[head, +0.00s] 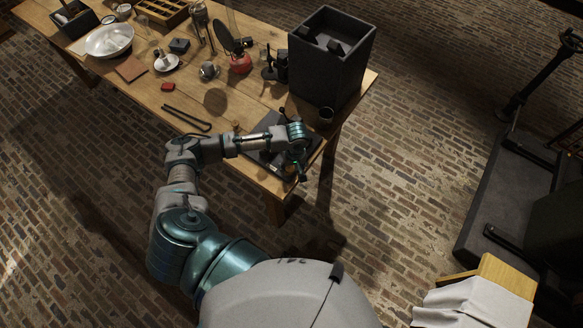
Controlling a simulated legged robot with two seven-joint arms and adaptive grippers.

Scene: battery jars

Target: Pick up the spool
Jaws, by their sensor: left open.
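My left arm reaches rightward over the near right corner of the wooden table (140,88). Its gripper (294,173) points down there, open, above or beside a dark flat piece (268,130) on the table. The wrist and arm cover part of this piece and whatever lies under the fingers. I cannot pick out the spool for certain; it may be small or hidden by the gripper. My right gripper is not in view.
A tall black box (330,72) stands behind the gripper, with a small dark cup (326,116) near its front. Brick floor surrounds the table.

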